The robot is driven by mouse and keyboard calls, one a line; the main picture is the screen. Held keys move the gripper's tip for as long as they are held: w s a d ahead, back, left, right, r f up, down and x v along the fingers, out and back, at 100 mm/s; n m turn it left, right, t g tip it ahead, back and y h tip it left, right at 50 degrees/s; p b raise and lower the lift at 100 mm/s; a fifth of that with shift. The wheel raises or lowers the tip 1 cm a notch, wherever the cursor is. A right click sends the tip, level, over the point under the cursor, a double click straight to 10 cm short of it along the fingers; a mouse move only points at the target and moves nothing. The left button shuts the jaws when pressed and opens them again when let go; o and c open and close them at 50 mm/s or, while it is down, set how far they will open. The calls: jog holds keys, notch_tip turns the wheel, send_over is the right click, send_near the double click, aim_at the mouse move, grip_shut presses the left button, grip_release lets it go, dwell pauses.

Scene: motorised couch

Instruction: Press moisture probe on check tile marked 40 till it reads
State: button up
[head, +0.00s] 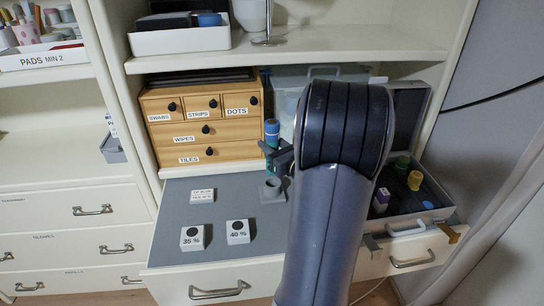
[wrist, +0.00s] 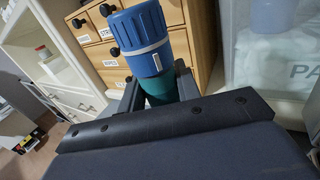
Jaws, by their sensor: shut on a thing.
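My gripper (wrist: 157,98) is shut on the moisture probe (wrist: 141,38), which has a blue top and a teal lower body. In the head view the probe (head: 271,132) stands upright in front of the wooden drawer box, above the grey holder. The gripper is partly hidden there behind my arm. The check tile marked 40 % (head: 238,232) is a white block with a dark round spot, lying on the grey mat. The tile marked 35 % (head: 192,238) lies to its left. The probe is apart from both tiles. Its lower tip is hidden.
A grey holder (head: 271,190) stands on the grey mat (head: 215,265). A small white label block (head: 202,196) lies behind the tiles. The wooden drawer box (head: 203,120) stands at the back. An open case (head: 432,207) with several bottles is at right.

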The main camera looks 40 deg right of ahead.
aim_at(272, 122)
jog(key=shift+r, duration=1)
jog(key=shift+r+p, duration=2.05)
jog(key=shift+r, duration=0.7)
jog(key=shift+r+p, duration=2.9)
jog(key=shift+r, duration=1.1)
jog(key=shift+r, duration=0.1)
